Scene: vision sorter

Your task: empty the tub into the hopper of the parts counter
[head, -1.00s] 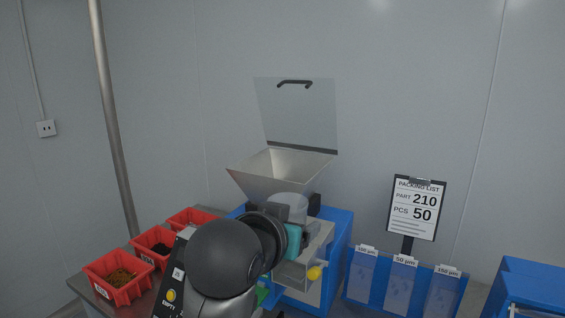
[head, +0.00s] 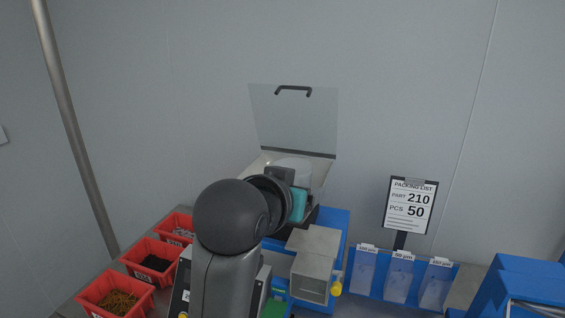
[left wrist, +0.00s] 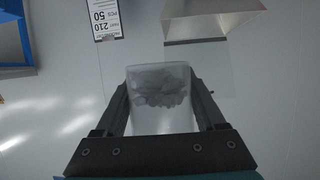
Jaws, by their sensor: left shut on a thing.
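The tub (head: 292,166) is a clear, frosted cup. In the left wrist view the tub (left wrist: 162,118) holds a heap of small grey parts. My left gripper (left wrist: 161,92) is shut on it, one finger on each side. In the head view my left gripper (head: 284,177) holds the tub in front of or over the hopper (head: 325,171), hiding much of it; I cannot tell which. The hopper, a pale metal funnel, also shows at the upper right of the left wrist view (left wrist: 205,18). The parts counter (head: 317,252) stands below it. My right gripper is out of view.
A clear lid with a black handle (head: 293,118) stands raised behind the hopper. Red bins (head: 150,262) of parts line the left. A packing list (head: 410,204) reading part 210, 50 pcs, stands right, above a blue rack (head: 380,280) with clear pouches.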

